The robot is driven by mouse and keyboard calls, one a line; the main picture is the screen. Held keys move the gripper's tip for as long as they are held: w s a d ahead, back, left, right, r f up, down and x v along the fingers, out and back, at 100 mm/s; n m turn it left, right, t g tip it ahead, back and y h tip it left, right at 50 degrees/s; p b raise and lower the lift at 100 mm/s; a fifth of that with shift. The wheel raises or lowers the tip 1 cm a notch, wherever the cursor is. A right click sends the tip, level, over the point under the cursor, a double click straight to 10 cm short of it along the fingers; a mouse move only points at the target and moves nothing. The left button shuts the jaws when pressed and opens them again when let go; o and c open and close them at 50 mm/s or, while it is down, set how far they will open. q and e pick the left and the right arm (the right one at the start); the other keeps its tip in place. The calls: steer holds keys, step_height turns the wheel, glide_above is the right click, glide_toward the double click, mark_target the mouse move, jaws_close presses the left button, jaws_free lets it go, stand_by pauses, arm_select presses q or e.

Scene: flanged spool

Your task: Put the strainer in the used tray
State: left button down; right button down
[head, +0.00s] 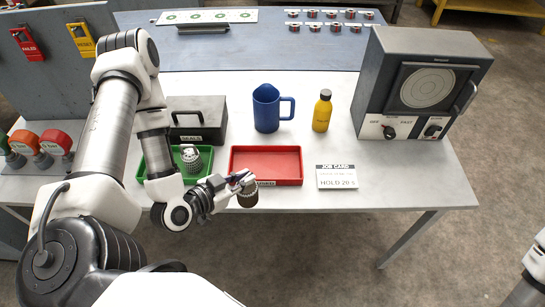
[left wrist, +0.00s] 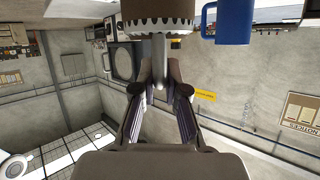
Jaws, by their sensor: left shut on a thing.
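The strainer (head: 247,198) is a brown, short cylinder held just in front of the red tray's front edge. It also shows at the top of the left wrist view (left wrist: 158,8), with a pale toothed rim and a grey stem. My left gripper (head: 240,179) is shut on it; the fingertips (left wrist: 160,88) close around the stem. The red tray (head: 265,152) is empty where I can see into it. Its front label (head: 266,183) is partly hidden by the gripper and strainer. My right gripper is out of view.
A green tray (head: 203,158) holds a pale, ridged strainer (head: 191,158). Behind stand a dark SEALS box (head: 198,118), a blue jug (head: 266,108) and a yellow bottle (head: 322,111). A job card (head: 337,177) and a grey machine (head: 415,85) are to the right.

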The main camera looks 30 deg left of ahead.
arm_select(q)
steer(key=w+b, duration=0.1)
steer(key=w+a+f+b, duration=0.1)
steer(key=b, duration=0.1)
steer(key=shift+w+a+f, duration=0.1)
steer(key=w+a+f+b, duration=0.1)
steer(key=w+f+b, duration=0.1)
steer(key=w, duration=0.4)
steer(key=w+a+f+b, duration=0.1)
steer(key=w+f+b, duration=0.1)
steer(key=w+b, duration=0.3)
steer(key=shift+w+a, duration=0.3)
steer(key=shift+w, duration=0.75)
steer(key=c, duration=1.2)
jaws_free()
steer(key=shift+f, duration=0.15)
